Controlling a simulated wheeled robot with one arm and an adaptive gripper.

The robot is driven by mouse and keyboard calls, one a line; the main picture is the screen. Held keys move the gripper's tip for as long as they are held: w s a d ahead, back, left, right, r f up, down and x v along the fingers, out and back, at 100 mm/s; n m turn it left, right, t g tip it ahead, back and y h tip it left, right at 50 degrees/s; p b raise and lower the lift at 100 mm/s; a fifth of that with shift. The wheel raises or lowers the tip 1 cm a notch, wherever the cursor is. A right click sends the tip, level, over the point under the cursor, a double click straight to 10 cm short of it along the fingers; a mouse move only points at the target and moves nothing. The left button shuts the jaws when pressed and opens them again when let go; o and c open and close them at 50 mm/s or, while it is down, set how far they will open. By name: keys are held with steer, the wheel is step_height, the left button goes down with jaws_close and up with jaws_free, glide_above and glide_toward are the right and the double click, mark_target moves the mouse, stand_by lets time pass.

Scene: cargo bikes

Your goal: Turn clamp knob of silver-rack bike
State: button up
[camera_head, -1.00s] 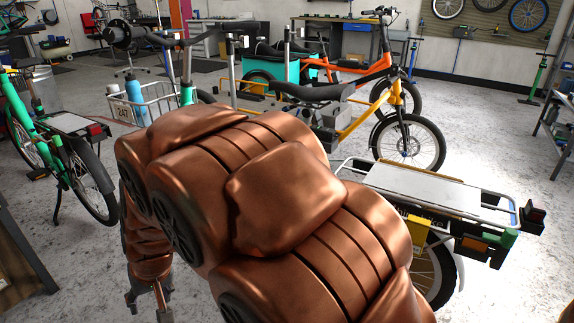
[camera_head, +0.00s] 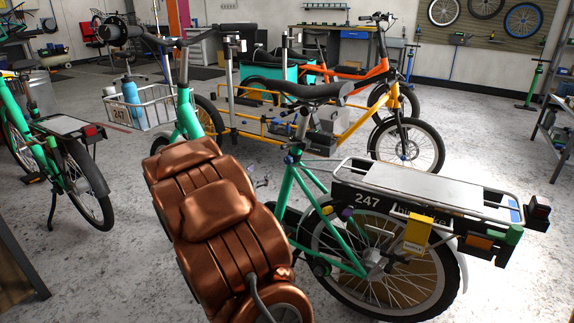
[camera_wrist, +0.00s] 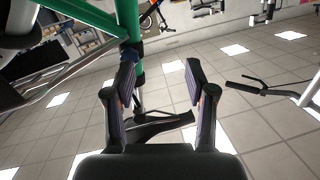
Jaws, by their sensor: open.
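The green bike with the silver rear rack (camera_head: 440,190) stands in front of me at the right, partly hidden by my copper arm. Its black saddle (camera_head: 310,90) sits above the green frame. A small blue part (camera_head: 291,157) shows near the saddle clamp; which piece is the knob cannot be told. In the wrist view, my gripper (camera_wrist: 160,72) is open, with nothing between its fingers. A green tube (camera_wrist: 85,15) with a dark-blue clamp (camera_wrist: 128,51) lies just beyond the left finger. A dark saddle shape (camera_wrist: 155,126) shows between the fingers. My gripper is not visible in the head view.
A front basket with a blue bottle (camera_head: 131,102) is left of my arm. Another green bike (camera_head: 75,160) stands at the far left. An orange-yellow cargo bike (camera_head: 365,110) stands behind. Floor (camera_head: 500,130) is clear at the right.

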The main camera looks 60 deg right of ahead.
mark_target(287, 161)
steer(key=s+d+g, duration=0.1)
steer(key=d, duration=0.1)
steer(key=s+d+m+h+b, duration=0.1)
steer(key=d, duration=0.2)
steer(key=s+d+g+b, duration=0.1)
steer(key=d, duration=0.2)
steer(key=shift+s+d+r+g+h, duration=0.15)
steer(key=shift+s+g+h, duration=0.15)
steer(key=shift+s, duration=0.1)
steer(key=shift+w+d+r+b, duration=0.1)
steer(key=shift+d+b, duration=0.1)
steer(key=shift+d, duration=0.3)
steer(key=shift+d+r+b, duration=0.1)
steer(key=shift+d+b, duration=0.05)
steer(key=shift+d, duration=0.35)
steer(key=shift+c, duration=0.4)
steer(key=shift+m, duration=0.3)
jaws_close()
